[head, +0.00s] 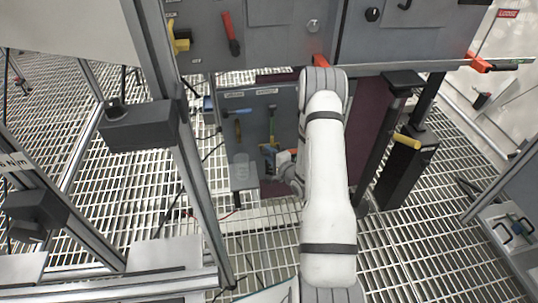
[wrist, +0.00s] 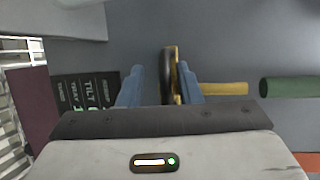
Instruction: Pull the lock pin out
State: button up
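In the wrist view my gripper (wrist: 158,85) has its two blue fingers apart, with a wide gap between them. A black and yellow ring-like piece (wrist: 168,75) stands edge-on between the fingers, close to the right one. I cannot tell whether it touches that finger, or whether it is the lock pin. A yellow bar (wrist: 222,89) shows just right of the right finger, and a green cylinder (wrist: 287,87) lies farther right in line with it. In the head view my gripper is mostly hidden behind my arm, low in front of the grey panel (head: 256,98).
A black "TILT TRAY" label (wrist: 88,92) is left of the fingers. Metal posts (head: 180,130) rise at left.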

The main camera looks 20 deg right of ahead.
jog(key=p+v, duration=0.2)
jog(key=v, duration=0.5)
jog(key=shift+s, duration=0.35)
jog(key=shift+d, duration=0.1)
